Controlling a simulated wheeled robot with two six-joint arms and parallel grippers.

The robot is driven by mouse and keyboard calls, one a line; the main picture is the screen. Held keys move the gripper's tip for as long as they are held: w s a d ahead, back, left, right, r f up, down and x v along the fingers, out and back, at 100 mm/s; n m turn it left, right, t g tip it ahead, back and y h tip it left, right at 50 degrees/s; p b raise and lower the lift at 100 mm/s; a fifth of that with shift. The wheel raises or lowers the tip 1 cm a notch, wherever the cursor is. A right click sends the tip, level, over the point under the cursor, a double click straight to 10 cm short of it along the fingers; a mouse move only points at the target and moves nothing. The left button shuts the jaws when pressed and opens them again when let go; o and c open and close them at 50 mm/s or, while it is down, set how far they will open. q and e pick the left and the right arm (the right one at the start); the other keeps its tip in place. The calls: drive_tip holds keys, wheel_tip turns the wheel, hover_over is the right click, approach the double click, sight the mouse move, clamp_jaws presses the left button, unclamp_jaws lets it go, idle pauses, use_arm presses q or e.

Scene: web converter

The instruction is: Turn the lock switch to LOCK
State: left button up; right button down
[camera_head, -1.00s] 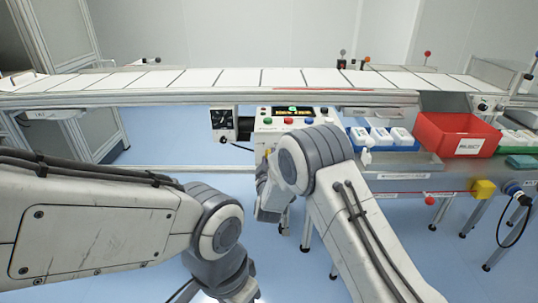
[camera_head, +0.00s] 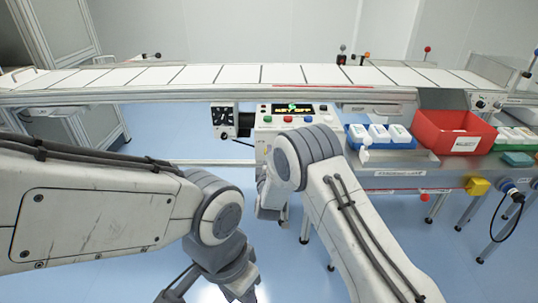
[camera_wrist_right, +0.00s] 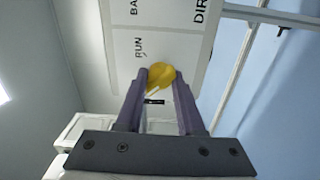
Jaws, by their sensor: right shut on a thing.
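A yellow switch knob (camera_wrist_right: 161,77) sits on a white panel (camera_wrist_right: 130,25) in the right wrist view. "RUN" is printed beside it, with other labels partly cut off. My right gripper (camera_wrist_right: 160,82) is shut on the knob, its two purple-grey fingers on either side. In the head view my right gripper (camera_head: 268,202) is below the control box (camera_head: 268,118), and my arm hides the knob there. The box has coloured buttons and a lit display that seems to read "KEY OFF". My left gripper (camera_head: 213,290) is low in the head view, partly cut off, its fingers seemingly apart.
A conveyor (camera_head: 200,76) runs across the back. A black-and-white dial unit (camera_head: 224,120) is left of the control box. To the right are a blue tray (camera_head: 380,145) with white items and a red bin (camera_head: 425,135). Blue floor lies open below.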

idle(0.6)
drive_tip(key=c, duration=0.5)
unclamp_jaws()
drive_tip(key=shift+c, duration=0.2)
drive_tip(key=shift+s, duration=0.1)
drive_tip(key=s, duration=1)
drive_tip(key=shift+s+p, duration=0.15)
drive_tip(key=shift+p, duration=0.3)
